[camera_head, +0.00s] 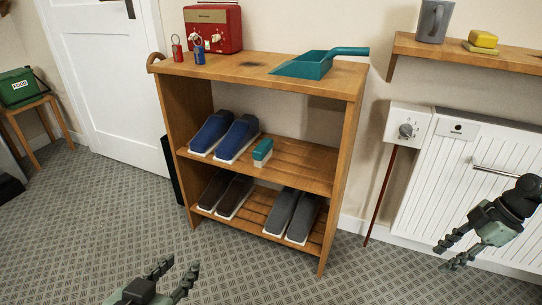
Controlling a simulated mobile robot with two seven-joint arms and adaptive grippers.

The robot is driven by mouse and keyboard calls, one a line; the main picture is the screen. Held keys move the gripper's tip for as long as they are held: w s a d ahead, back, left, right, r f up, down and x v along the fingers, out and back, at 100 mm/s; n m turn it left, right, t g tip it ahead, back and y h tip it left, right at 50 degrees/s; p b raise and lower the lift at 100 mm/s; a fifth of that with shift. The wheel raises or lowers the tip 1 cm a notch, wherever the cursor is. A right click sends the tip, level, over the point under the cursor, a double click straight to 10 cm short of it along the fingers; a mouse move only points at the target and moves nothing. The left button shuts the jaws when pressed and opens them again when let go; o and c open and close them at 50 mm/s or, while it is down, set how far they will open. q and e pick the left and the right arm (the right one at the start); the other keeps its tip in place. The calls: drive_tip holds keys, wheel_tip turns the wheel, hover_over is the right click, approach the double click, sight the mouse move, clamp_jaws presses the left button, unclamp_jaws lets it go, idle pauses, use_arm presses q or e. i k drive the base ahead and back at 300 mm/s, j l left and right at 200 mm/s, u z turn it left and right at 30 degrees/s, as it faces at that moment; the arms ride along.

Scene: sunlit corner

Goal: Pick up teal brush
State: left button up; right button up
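The teal brush (263,150) has a teal back and pale bristles. It lies on the middle shelf of the wooden rack (300,165), to the right of a pair of blue shoes. My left gripper (176,272) is low at the bottom of the view, in front of the rack and well apart from the brush. Its fingers are spread with nothing between them. My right gripper (446,256) is at the right edge, in front of the radiator. Its fingers are apart and empty.
Blue shoes (236,139) are left of the brush; dark shoes (293,215) are below. A white radiator (465,190) stands right. The patterned floor (110,215) before the rack is clear.

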sight(263, 151)
drive_tip(key=i+j+z, duration=0.1)
drive_tip(key=j, duration=0.25)
drive_tip(key=i+j, duration=0.25)
drive_tip(key=i+j+z, duration=0.15)
drive_tip(key=j, duration=0.3)
drive_tip(key=i+j+z, duration=0.1)
drive_tip(key=j, duration=0.25)
drive_tip(key=i+j, duration=0.15)
drive_tip(key=j, duration=0.2)
drive_tip(key=i+j+z, duration=0.15)
drive_tip(key=j, duration=0.25)
drive_tip(key=i+j, duration=0.5)
drive_tip(key=i+l+u, duration=0.1)
drive_tip(key=i, duration=0.05)
